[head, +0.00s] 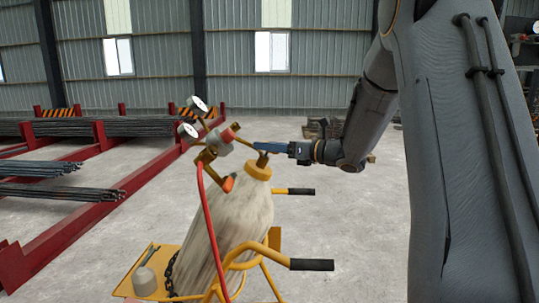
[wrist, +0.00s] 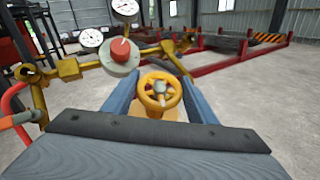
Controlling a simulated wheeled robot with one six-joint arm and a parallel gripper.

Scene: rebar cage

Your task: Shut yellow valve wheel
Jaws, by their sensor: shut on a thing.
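The yellow valve wheel (wrist: 160,92) is a small spoked ring with a centre hub, seen in the wrist view between my two blue fingers. My gripper (wrist: 158,98) is shut on it, with one finger on each side. In the head view my gripper (head: 262,148) reaches in from the right to the top of a worn, pale gas cylinder (head: 238,215), just above its yellow collar (head: 258,171). The fingers hide the wheel in that view. The wheel's turn position cannot be told.
A regulator with a red knob (wrist: 121,48) and two white gauges sits just left of the wheel. A red hose (head: 207,220) hangs from it. A yellow cart (head: 272,240) with black-gripped handles carries the cylinder.

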